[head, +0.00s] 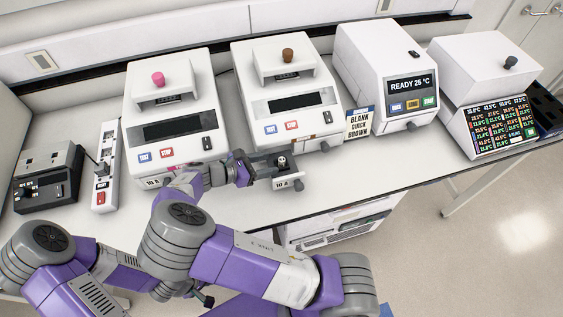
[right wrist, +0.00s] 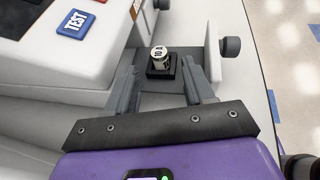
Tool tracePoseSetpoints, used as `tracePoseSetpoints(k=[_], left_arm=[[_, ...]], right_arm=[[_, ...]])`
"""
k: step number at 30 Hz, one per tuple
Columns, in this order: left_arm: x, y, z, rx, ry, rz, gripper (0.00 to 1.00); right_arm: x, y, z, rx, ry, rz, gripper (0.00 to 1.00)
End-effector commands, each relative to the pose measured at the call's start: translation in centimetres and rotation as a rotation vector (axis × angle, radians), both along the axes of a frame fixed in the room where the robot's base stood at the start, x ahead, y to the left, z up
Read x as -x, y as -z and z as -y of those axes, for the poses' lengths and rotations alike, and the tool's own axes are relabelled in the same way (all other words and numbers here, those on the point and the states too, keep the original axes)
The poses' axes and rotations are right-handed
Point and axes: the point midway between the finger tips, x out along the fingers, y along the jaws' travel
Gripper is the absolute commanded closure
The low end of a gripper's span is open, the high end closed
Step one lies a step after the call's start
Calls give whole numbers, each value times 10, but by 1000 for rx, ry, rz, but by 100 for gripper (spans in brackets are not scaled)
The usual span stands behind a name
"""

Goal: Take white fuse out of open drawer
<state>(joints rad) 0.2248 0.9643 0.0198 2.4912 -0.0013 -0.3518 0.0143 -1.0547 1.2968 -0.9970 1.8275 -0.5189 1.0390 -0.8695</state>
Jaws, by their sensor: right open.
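The open drawer (head: 297,183) sticks out from the front of the second machine from the left, with a "10 A" label on its front. The white fuse (right wrist: 159,53) stands upright in a black square holder (right wrist: 162,72) inside the drawer. In the head view the fuse (head: 281,161) is small. My right gripper (right wrist: 164,78) is open at the drawer, with one finger on each side of the holder and a gap on both sides. It also shows in the head view (head: 250,165). My left arm is at lower left; its gripper is mostly hidden behind my right arm.
The second machine (head: 285,95) has a brown knob. A machine with a pink knob (head: 170,110) stands left of it, beside a power strip (head: 106,165). A "READY 25 °C" machine (head: 385,75) stands to the right. The bench front (head: 350,195) is clear.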

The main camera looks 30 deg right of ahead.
Motion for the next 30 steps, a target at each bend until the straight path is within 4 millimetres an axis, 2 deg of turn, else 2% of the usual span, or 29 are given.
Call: tracePoseSetpoints(k=[3, 7, 17, 27, 30], left_arm=[[0, 1, 0, 0, 0, 1, 100], [0, 2, 0, 0, 0, 1, 100], [0, 2, 0, 0, 0, 1, 100], [0, 2, 0, 0, 0, 1, 100], [0, 2, 0, 0, 0, 0, 100]], right_arm=[[2, 3, 19, 3, 4, -2, 47], [2, 9, 36, 2, 2, -2, 47], [2, 12, 42, 0, -1, -1, 47], [2, 12, 42, 0, -1, -1, 100], [2, 11, 42, 0, -1, -1, 100]])
